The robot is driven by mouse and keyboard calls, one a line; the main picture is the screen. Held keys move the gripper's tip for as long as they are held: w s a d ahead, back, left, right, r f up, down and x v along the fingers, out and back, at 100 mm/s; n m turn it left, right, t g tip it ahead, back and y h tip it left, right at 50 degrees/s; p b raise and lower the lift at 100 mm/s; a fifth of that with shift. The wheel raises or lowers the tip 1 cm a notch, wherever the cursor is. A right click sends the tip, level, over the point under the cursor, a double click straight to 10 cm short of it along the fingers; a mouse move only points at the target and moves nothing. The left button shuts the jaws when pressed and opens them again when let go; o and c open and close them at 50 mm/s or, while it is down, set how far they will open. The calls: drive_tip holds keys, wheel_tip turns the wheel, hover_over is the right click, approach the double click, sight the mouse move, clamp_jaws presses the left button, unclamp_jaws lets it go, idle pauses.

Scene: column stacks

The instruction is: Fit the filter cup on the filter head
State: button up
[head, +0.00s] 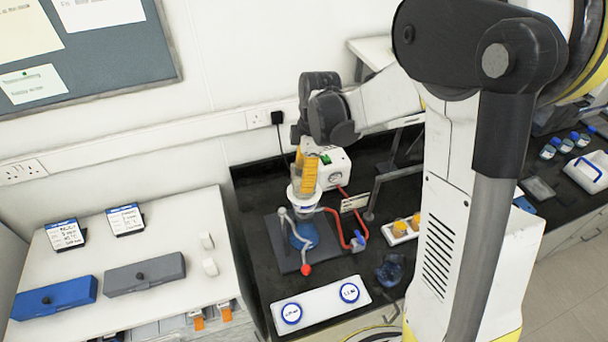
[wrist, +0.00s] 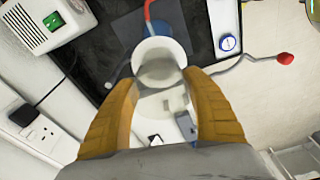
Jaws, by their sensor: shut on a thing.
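My gripper (head: 308,182) is shut on the pale, see-through filter cup (head: 293,192), with one orange finger on each side of it. In the wrist view the cup (wrist: 160,72) shows its round white rim between the fingers (wrist: 163,112). The white filter head (head: 303,213) is directly below the cup, on top of a flask (head: 305,237) with a blue lower part. The cup looks upright and very close to the head. I cannot tell whether they touch, as the fingers and cup hide the join.
A grey clamp with a red knob (head: 306,269) stands at the flask's front. A red hose (head: 341,228) runs towards a white box (head: 326,168) behind. A white tray (head: 320,304) with two round blue-and-white pieces lies in front. A small tray with orange-topped items (head: 401,229) is right.

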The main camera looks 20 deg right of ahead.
drive_tip(key=shift+f+b, duration=0.5)
drive_tip(key=shift+b, duration=0.2)
idle(0.8)
idle(0.3)
drive_tip(key=o, duration=1.6)
drive_tip(key=shift+o, duration=0.2)
wheel_tip(320, 180, up, 9)
drive_tip(key=p, duration=0.5)
